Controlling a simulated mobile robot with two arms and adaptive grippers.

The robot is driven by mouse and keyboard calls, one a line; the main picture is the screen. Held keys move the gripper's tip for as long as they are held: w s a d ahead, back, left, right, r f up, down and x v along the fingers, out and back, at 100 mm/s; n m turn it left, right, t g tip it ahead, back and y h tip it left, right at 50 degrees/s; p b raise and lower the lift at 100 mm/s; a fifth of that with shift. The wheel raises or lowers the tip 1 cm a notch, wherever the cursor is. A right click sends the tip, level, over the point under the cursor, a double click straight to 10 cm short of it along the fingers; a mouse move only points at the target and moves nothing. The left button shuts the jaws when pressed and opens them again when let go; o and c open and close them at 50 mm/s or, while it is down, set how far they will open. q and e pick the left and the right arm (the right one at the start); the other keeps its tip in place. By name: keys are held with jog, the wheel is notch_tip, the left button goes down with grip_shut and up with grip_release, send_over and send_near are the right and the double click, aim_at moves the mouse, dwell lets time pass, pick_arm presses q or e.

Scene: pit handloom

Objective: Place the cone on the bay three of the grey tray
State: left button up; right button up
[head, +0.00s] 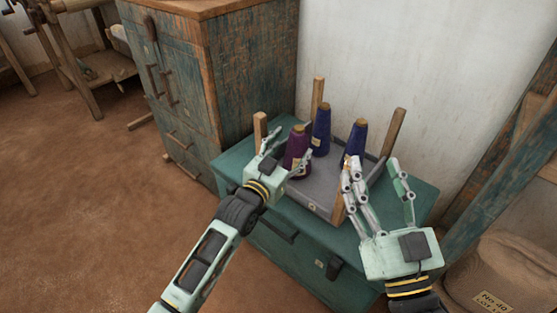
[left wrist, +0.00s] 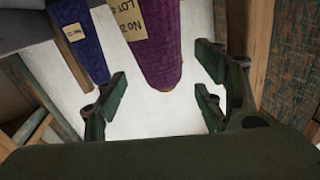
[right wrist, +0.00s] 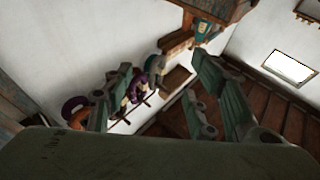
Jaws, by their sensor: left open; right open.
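A purple yarn cone (head: 296,150) with a paper label stands upright at the left of the grey tray (head: 305,198). Two blue cones (head: 321,131) (head: 356,142) stand behind it and to its right in the tray. My left gripper (head: 283,153) is open at the purple cone. In the left wrist view the purple cone (left wrist: 155,45) shows between the open fingers, without a visible grip, and a blue cone (left wrist: 85,45) is beside it. My right gripper (head: 374,170) is open and empty at the tray's right front. The bay markings are too small to read.
The tray rests on a teal cabinet (head: 232,165) and has upright wooden posts (head: 393,132) at its corners. A tall worn cabinet (head: 175,70) stands behind left. A tan sack (head: 515,270) sits at the lower right. The floor (head: 90,200) at left is clear.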

pick_arm(q)
jog(key=s+a+r+n+y, duration=0.1)
jog(key=s+a+r, duration=0.1)
jog(key=s+a, duration=0.2)
jog(key=s+a+r+n+y+p, duration=0.1)
jog(key=s+a+r, duration=0.1)
jog(key=s, duration=0.8)
jog(key=s+a+r+n+y, duration=0.1)
jog(key=s+a, duration=0.4)
jog(key=s, duration=0.2)
jog(key=shift+s+a+r+n+y+p, duration=0.3)
jog(key=shift+s+r, duration=0.1)
pick_arm(e)
notch_tip(320, 180, down, 9)
jog(key=d+g+h, duration=0.1)
jog(key=g, duration=0.3)
jog(key=shift+w+g+h, duration=0.35)
jog(key=shift+g+h, duration=0.05)
jog(key=shift+f, duration=0.1)
